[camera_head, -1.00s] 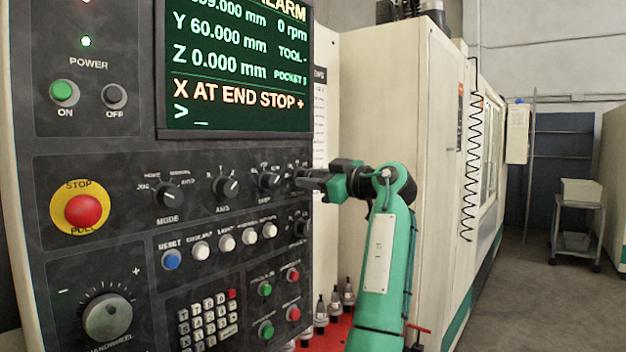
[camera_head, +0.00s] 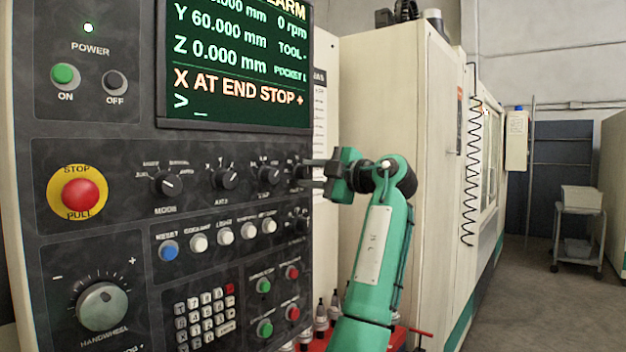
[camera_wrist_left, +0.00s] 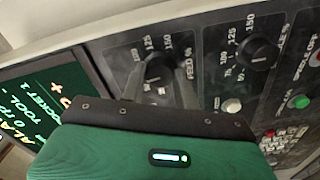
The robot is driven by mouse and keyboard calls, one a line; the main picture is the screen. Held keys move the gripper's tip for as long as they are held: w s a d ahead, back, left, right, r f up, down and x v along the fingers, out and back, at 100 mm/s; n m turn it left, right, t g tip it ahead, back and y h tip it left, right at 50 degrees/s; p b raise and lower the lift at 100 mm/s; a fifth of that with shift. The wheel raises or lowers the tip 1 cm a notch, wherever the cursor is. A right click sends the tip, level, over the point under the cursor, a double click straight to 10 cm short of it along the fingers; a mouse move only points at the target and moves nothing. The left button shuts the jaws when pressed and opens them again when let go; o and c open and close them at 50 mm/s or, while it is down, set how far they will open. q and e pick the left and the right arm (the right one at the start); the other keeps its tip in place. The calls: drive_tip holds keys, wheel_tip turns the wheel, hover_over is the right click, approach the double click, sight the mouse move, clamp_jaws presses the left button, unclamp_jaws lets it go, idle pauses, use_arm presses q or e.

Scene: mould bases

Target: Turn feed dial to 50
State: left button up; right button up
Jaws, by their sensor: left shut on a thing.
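The feed dial (camera_wrist_left: 158,68) is a black round knob with a "FEED %" label and numbers such as 125 and 150 around it, seen in the left wrist view. My left gripper (camera_wrist_left: 160,82) is shut on it, with one grey finger on each side of the knob. In the head view my left gripper (camera_head: 300,178) meets the control panel at the right end of the upper dial row and mostly hides the feed dial. The dial's exact setting cannot be read. My right gripper is not in view.
A similar dial (camera_wrist_left: 258,53) sits beside the feed dial. The step dial (camera_head: 269,176) and axis dial (camera_head: 224,178) are to the left of my gripper. White buttons (camera_head: 248,230) and a red stop button (camera_head: 80,195) are on the panel. The screen (camera_head: 235,65) reads "X AT END STOP +".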

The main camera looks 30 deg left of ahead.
use_arm(q)
drive_tip(key=n, duration=0.2)
drive_tip(key=shift+n, duration=0.4)
drive_tip(key=shift+n+b, duration=0.5)
drive_tip(key=shift+n, duration=0.7)
drive_tip(key=shift+f+n, duration=0.1)
drive_tip(key=shift+n, duration=0.6)
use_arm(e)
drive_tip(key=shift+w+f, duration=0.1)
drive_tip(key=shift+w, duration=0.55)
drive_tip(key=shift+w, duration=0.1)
use_arm(q)
drive_tip(key=o, duration=1)
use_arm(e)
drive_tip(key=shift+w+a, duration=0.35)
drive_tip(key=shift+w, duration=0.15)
